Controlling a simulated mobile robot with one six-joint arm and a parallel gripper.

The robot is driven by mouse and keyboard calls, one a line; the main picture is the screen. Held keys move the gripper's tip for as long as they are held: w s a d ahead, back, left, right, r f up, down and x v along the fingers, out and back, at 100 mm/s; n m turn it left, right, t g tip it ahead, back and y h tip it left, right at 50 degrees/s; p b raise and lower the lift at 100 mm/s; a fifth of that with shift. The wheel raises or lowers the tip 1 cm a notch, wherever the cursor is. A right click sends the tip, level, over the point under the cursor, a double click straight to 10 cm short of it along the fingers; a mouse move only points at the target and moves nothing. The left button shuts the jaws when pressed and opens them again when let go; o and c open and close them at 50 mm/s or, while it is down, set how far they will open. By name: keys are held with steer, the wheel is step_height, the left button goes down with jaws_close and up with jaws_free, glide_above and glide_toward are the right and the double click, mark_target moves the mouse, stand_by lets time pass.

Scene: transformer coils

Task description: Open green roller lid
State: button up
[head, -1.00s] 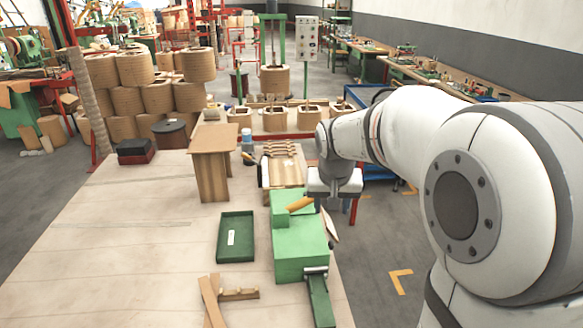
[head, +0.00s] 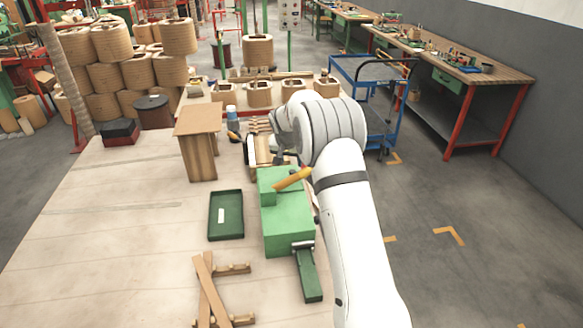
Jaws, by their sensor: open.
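The green roller unit (head: 288,222), a boxy green block with a raised green part at its back left, stands near the right edge of the pale table. A yellow-orange handle (head: 293,179) sticks out from its top, tilted up to the right. A green arm with a dark joint reaches from its front. Which part is the lid is hard to tell; no opening shows. My gripper (head: 284,158) is mostly hidden by my white wrist. Only a dark part of it shows, just behind and above the unit's back. It appears open, with nothing seen in it.
A green tray (head: 226,238) lies left of the unit, and crossed wooden strips (head: 208,290) lie in front. A small wooden stand (head: 198,160) is behind the tray. A blue cart (head: 372,85) stands beyond the table at right. The table's left side is mostly clear.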

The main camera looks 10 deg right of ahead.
mark_target(293, 171)
steer(key=p+x, duration=0.1)
steer(key=x, duration=0.5)
steer(key=shift+f, duration=0.15)
jaws_close()
stand_by(0.4)
